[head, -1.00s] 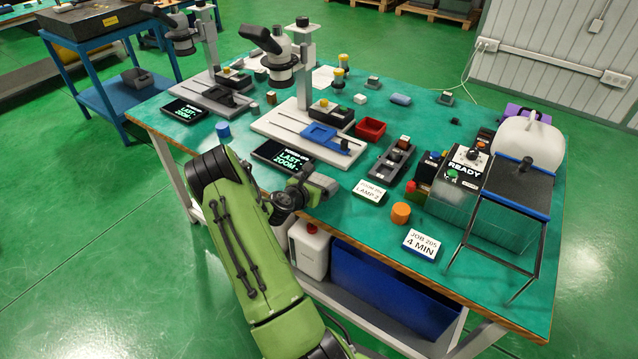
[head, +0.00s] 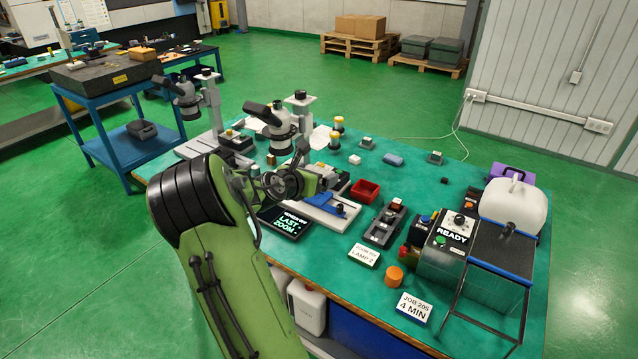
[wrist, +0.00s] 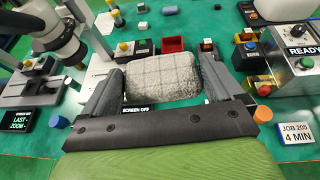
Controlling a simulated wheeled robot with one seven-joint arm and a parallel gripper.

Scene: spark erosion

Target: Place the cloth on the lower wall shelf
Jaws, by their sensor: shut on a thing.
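A grey, quilted cloth (wrist: 162,78), folded into a thick pad, is between the two fingers of my gripper (wrist: 163,88) in the wrist view. The fingers press on its left and right sides, and it is held above the green bench. In the head view my arm reaches over the bench's left part, beside the microscopes; the gripper and the cloth are mostly hidden there by the arm's wrist. No wall shelf shows in either view.
Two microscopes (head: 280,128) stand on the green bench (head: 420,180). A red bin (head: 364,191), a control box reading READY (head: 450,235), a white tank (head: 513,205) and a wire-legged stand are to the right. Pallets (head: 355,48) stand at the back, with open green floor between.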

